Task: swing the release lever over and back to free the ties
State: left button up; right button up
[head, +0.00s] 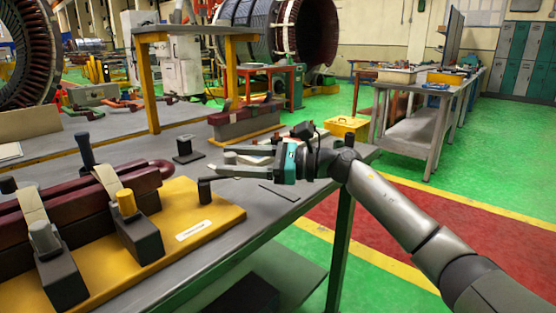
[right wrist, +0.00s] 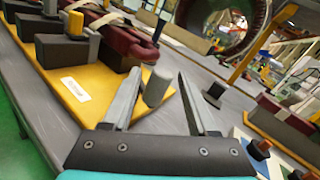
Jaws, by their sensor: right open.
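The yellow fixture board (head: 215,215) lies on the grey bench. A short dark post with a bent top, which looks like the release lever (head: 204,190), stands near its far right corner. In the right wrist view a grey cylinder (right wrist: 157,86), probably the lever's grip, shows between the finger lines. My right gripper (head: 220,161) is open and empty, fingers pointing left, just above and beside the post; contact cannot be told. Cream ties (head: 108,182) cross the dark red coil (head: 85,192) above dark blocks (head: 138,238). My left gripper is not in view.
A small dark block with a peg (head: 186,150) stands on the bench behind the board. Another dark red coil (head: 245,120) sits on a stand farther back. A thin dark flat piece (head: 280,192) lies on the bench near its right edge.

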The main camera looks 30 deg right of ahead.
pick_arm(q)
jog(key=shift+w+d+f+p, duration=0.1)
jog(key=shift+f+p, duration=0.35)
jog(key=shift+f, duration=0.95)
pick_arm(e)
jog(key=v, duration=1.1)
jog(key=shift+s, duration=0.1)
